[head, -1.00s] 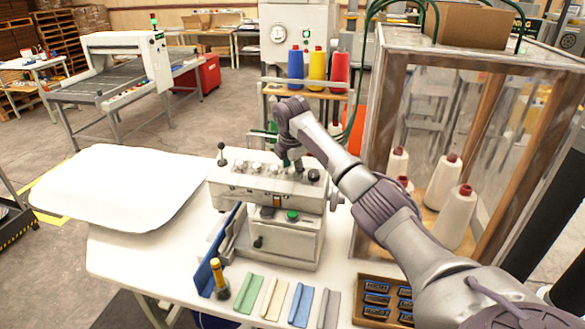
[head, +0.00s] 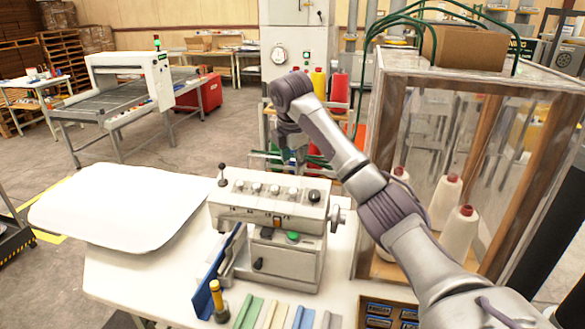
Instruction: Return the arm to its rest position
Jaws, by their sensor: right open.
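My right arm reaches in from the lower right, and its wrist bends down above and behind the white control box (head: 268,205). My right gripper (head: 289,150) hangs there, small and dark against the thread stand. It is open, and I see nothing held in it. The control box has a row of knobs, a green button and a lever on its left. It stands on the white worktable (head: 125,285). My left gripper is not in view.
A clear-walled, wood-framed cabinet (head: 392,130) with thread cones stands close to my right arm. Open floor lies beyond.

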